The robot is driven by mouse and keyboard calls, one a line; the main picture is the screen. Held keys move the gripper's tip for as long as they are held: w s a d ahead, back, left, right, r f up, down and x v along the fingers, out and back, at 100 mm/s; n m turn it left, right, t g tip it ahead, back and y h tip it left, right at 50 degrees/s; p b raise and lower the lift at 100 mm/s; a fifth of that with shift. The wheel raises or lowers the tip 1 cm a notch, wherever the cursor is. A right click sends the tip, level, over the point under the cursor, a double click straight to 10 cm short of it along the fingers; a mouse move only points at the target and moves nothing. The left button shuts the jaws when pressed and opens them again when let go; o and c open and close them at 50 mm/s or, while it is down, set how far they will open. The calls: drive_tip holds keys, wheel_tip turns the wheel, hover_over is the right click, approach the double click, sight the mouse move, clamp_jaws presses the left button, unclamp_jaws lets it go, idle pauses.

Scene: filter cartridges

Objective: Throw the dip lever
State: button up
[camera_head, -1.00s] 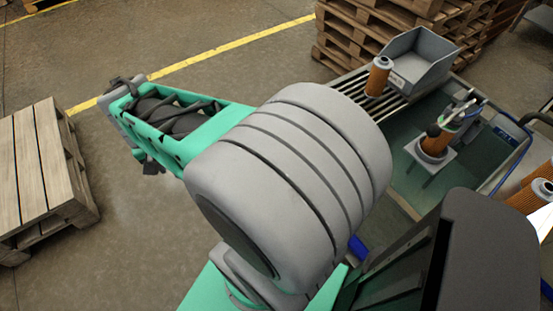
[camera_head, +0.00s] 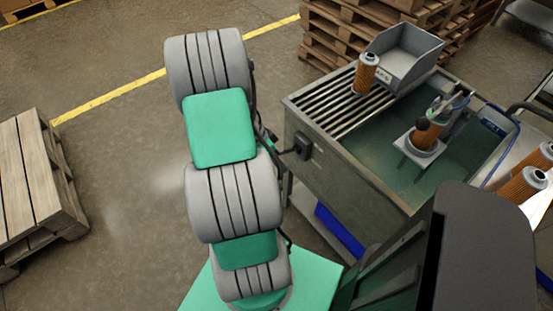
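An orange filter cartridge (camera_head: 427,137) stands upright in the holder on a pale square plate (camera_head: 408,146), right by the knob. The visible arm links are apart from the lever.
Another orange cartridge (camera_head: 366,72) stands on the slatted rack (camera_head: 325,108) beside a grey bin (camera_head: 408,50). More cartridges (camera_head: 524,185) stand at the right edge. A black box (camera_head: 302,147) juts from the tank's side. Pallets stand behind (camera_head: 325,42) and left (camera_head: 28,180).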

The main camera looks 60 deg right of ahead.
drive_tip(key=shift+c, duration=0.3)
clamp_jaws()
idle(1.1)
